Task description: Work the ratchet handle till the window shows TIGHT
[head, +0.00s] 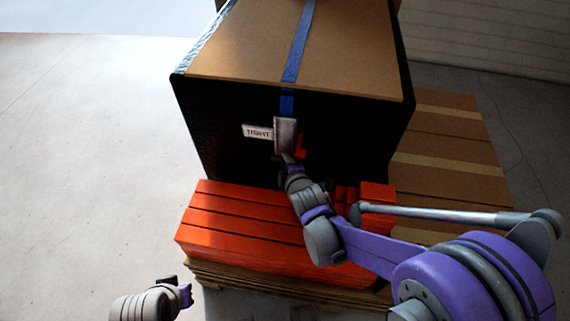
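A grey metal ratchet (285,134) sits on a blue strap (297,45) against the dark front face of a large box (270,60). The white window (257,132) to its left reads TIGHT. A small red part (301,147) shows at the ratchet's right side. My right gripper (289,160) is at the ratchet's lower end, where the handle would be. Its fingers are small and dark there, and I cannot tell whether they are closed on the handle. My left gripper (180,287) is low at the left, away from the box, with its fingers partly visible.
Orange slatted blocks (235,225) lie in front of the box on a wooden pallet (230,277). Brown boards (440,140) extend to the right. The concrete floor (80,160) at the left is clear.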

